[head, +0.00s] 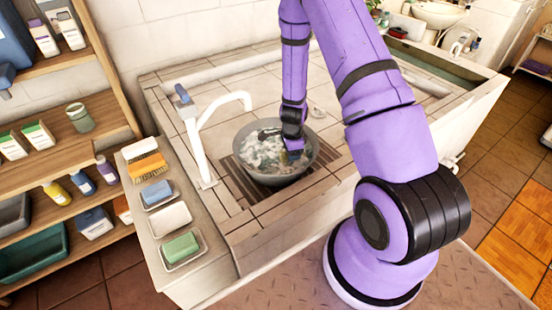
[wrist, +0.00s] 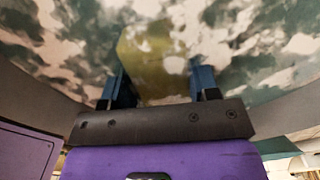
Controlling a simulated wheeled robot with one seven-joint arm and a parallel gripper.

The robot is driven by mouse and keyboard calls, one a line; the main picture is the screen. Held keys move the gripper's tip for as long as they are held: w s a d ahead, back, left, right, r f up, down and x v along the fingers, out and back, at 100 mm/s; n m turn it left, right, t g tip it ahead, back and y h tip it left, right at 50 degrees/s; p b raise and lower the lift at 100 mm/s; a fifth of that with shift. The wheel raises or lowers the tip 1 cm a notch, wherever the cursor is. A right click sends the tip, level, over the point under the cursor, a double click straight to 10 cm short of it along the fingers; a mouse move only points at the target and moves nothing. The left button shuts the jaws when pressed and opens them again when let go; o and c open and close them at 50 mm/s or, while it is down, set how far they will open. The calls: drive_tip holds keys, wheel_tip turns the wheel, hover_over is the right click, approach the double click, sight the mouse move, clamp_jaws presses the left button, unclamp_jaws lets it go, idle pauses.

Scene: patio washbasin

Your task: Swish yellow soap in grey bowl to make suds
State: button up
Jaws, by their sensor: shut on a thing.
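The grey bowl (head: 310,163) stands on the drain grate of the tiled washbasin. Water with patches of white suds (head: 262,150) fills much of it. My gripper (head: 292,154) reaches down into the bowl on its right side, at the water. In the wrist view my gripper (wrist: 160,92) has its two blue fingers on either side of the yellow soap (wrist: 152,55), a dull yellow block that it holds. White foam and greenish water surround the soap there. In the head view the soap is mostly hidden by the gripper and the water.
A white tap (head: 205,135) rises just left of the bowl. On the ledge further left are a brush (head: 143,158), a blue soap (head: 156,192), an empty white dish (head: 170,219) and a green soap (head: 181,247). Wooden shelves (head: 70,150) stand at the far left.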

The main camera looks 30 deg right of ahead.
drive_tip(key=shift+s+a, duration=0.1)
drive_tip(key=shift+s, duration=0.2)
drive_tip(key=shift+w+d, duration=0.35)
drive_tip(key=shift+w, duration=0.6)
drive_tip(key=shift+w+d, duration=0.3)
drive_tip(key=shift+w, duration=0.65)
drive_tip(key=shift+w+d, duration=0.35)
drive_tip(key=shift+w, duration=0.6)
drive_tip(key=shift+s+a, duration=0.35)
drive_tip(key=shift+s, duration=0.6)
drive_tip(key=shift+s+a, duration=0.3)
drive_tip(key=shift+s, duration=0.65)
drive_tip(key=shift+s+a, duration=0.35)
drive_tip(key=shift+s, duration=0.6)
drive_tip(key=shift+w+d, duration=0.2)
drive_tip(key=shift+w, duration=0.5)
drive_tip(key=shift+w+d, duration=0.2)
drive_tip(key=shift+w, duration=0.5)
wheel_tip(320, 180, up, 12)
drive_tip(key=shift+r, duration=0.15)
